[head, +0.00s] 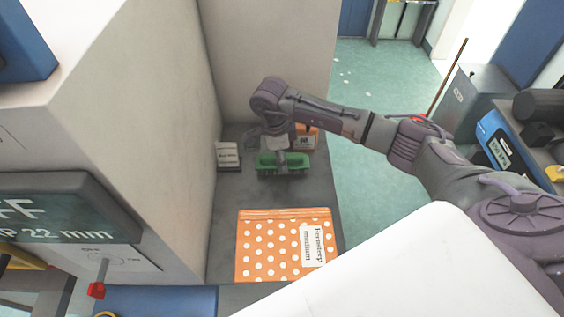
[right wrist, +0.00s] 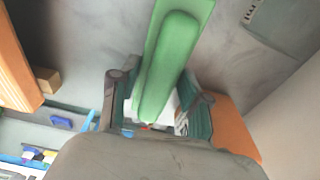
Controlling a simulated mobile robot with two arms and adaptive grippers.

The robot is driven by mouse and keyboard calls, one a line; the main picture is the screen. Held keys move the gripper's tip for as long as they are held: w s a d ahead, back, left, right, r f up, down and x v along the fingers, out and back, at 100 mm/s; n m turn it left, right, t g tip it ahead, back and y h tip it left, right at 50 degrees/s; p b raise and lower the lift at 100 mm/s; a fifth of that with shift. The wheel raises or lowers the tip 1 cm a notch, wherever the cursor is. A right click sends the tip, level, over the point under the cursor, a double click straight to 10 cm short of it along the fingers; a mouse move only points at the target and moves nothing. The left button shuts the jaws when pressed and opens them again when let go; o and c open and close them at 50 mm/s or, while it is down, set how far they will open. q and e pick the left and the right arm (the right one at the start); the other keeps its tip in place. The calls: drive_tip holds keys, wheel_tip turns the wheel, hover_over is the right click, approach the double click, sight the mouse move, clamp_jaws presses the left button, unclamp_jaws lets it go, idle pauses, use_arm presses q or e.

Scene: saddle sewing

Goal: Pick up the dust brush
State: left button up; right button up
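The dust brush (head: 270,162) is green with dark bristles facing down. It rests on the grey surface in the recess in the head view, and its long green body fills the top middle of the right wrist view (right wrist: 172,55). My right gripper (head: 281,155) reaches down over the middle of the brush. In the right wrist view its two fingers (right wrist: 158,108) stand apart on either side of the brush, with gaps visible beside it. Whether a finger touches the brush is hidden. My left gripper is not in view.
A small card sign (head: 228,155) stands left, and another orange item (head: 309,136) behind right. Pale walls (head: 175,130) close the left and back; the right side is open.

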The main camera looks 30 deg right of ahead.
drive_tip(key=c, duration=0.5)
drive_tip(key=shift+r+b, duration=0.3)
drive_tip(key=shift+r, duration=0.2)
wheel_tip(320, 180, up, 3)
drive_tip(key=shift+w+f+b, duration=0.1)
drive_tip(key=shift+f+b, duration=0.05)
drive_tip(key=shift+b, duration=0.6)
drive_tip(key=s+r+b, duration=0.1)
drive_tip(key=s+r, duration=0.1)
drive_tip(key=s, duration=0.2)
drive_tip(key=s+r+b, duration=0.1)
drive_tip(key=s+r, duration=0.2)
drive_tip(key=s, duration=0.1)
drive_tip(key=s+r+b, duration=0.1)
drive_tip(key=s+r, duration=0.1)
drive_tip(key=s, duration=0.2)
drive_tip(key=shift+d+r, duration=0.2)
drive_tip(key=shift+d, duration=0.2)
